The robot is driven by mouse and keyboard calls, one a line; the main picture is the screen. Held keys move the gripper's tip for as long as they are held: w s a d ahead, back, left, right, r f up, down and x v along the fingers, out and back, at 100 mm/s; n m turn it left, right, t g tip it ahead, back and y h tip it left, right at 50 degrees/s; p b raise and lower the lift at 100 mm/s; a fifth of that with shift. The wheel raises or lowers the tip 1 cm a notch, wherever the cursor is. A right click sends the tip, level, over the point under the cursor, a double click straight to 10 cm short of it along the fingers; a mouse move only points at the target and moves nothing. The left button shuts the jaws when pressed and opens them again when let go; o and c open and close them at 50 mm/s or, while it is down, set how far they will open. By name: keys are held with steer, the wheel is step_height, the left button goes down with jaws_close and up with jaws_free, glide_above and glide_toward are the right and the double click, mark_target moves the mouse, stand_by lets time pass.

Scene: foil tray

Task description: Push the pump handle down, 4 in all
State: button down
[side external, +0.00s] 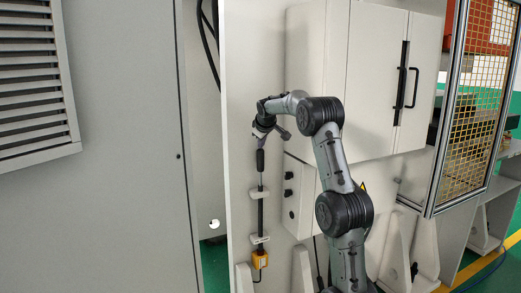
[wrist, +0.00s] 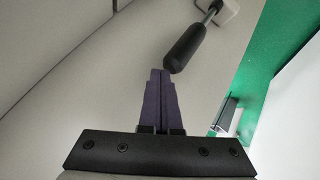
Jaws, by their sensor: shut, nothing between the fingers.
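The pump handle is a black cylindrical grip (side external: 260,160) on top of a thin dark rod, standing upright against the pale panel in the side view. In the wrist view the grip (wrist: 185,49) lies just beyond my fingertips, with its rod running to the upper right. My gripper (side external: 261,143) points down just above the top of the grip. In the wrist view my gripper (wrist: 161,72) has its two dark fingers together and empty, with the tips right by the grip's near end. I cannot tell whether they touch it.
The rod passes through pale brackets (side external: 259,193) on the panel, with a yellow box (side external: 260,259) at its bottom. A switch box (side external: 298,198) and a white cabinet (side external: 375,75) are close on the right. A large grey cabinet (side external: 125,170) stands on the left.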

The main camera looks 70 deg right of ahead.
mark_target(262, 154)
steer(key=shift+f, duration=2.5)
stand_by(1.7)
steer(key=shift+r, duration=0.1)
steer(key=shift+r, duration=3.1)
steer(key=shift+r, duration=2.55)
